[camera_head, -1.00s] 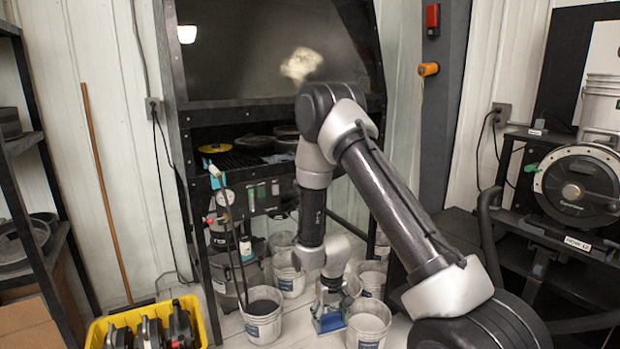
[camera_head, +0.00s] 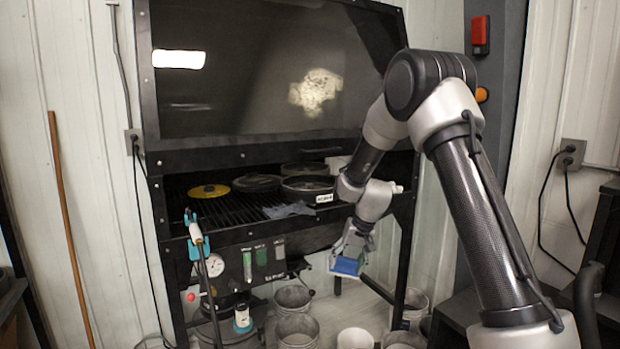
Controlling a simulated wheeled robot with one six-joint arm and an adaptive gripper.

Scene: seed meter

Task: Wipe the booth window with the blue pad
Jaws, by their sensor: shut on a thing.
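The booth window (camera_head: 240,75) is the large dark tilted pane at the top of the black booth. A pale blotchy smear (camera_head: 315,91) marks its right half, and a bright reflection lies at its upper left. My gripper (camera_head: 351,247) is shut on the blue pad (camera_head: 346,265), below and right of the smear, near the booth's front right leg. The pad is apart from the window. The fingertips are small and partly hidden by the gripper body.
Below the window is a slatted bench (camera_head: 240,208) with a yellow disc (camera_head: 208,191), several dark round pans and a grey-blue cloth (camera_head: 288,210). A hose wand (camera_head: 200,255) stands at the front left. Several buckets (camera_head: 297,330) stand on the floor below.

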